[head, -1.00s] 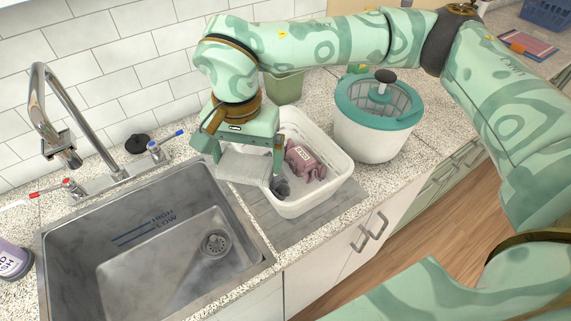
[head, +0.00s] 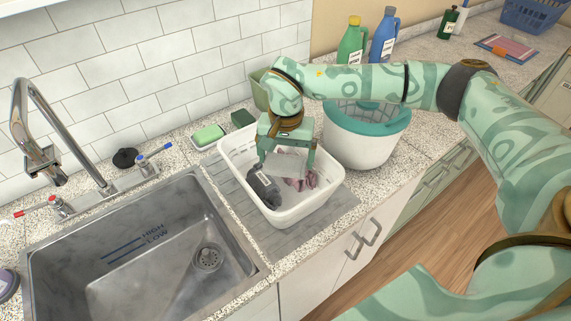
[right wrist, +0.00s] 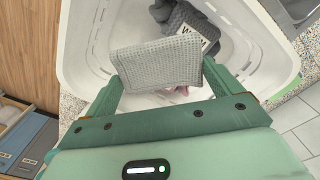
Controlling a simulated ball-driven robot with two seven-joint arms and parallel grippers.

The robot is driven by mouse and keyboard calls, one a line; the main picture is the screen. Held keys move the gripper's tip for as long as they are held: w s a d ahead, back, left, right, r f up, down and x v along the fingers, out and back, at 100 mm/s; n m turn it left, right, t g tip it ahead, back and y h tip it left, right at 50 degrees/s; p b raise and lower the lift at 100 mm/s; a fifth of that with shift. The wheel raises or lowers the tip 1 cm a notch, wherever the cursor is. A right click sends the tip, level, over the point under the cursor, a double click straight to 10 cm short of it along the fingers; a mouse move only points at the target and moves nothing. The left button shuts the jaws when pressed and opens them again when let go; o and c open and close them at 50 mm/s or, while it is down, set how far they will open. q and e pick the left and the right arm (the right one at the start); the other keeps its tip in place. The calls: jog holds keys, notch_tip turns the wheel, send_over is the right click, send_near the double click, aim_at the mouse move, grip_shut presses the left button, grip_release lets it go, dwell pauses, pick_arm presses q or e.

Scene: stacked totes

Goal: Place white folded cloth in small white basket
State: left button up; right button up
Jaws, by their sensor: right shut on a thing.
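My right gripper (head: 286,165) is shut on the white folded cloth (head: 284,166), which looks light grey, and holds it inside the rim of the small white basket (head: 320,200). In the right wrist view the cloth (right wrist: 158,64) spans between the two fingers of the gripper (right wrist: 160,75), with the basket wall (right wrist: 85,40) around it. A dark grey cloth with a label (head: 263,188) and a pink cloth (head: 300,183) lie in the basket. The held cloth partly hides the pink one. I cannot tell whether it touches them. My left gripper is not in view.
The basket stands on a grey drying mat (head: 330,216) between the sink (head: 140,255) and a white and teal salad spinner (head: 358,145). A faucet (head: 50,130) rises at left. A green sponge (head: 207,135) and green and blue bottles (head: 384,38) stand behind.

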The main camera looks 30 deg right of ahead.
aim_at(286, 158)
jog(key=shift+f, duration=1.45)
jog(key=shift+f, duration=0.45)
jog(key=o, duration=0.8)
jog(key=shift+o, duration=0.2)
jog(key=shift+r, duration=0.15)
notch_tip(286, 158, up, 13)
jog(key=shift+a+f+p, duration=0.1)
jog(key=shift+p, duration=0.55)
jog(key=shift+s, duration=0.1)
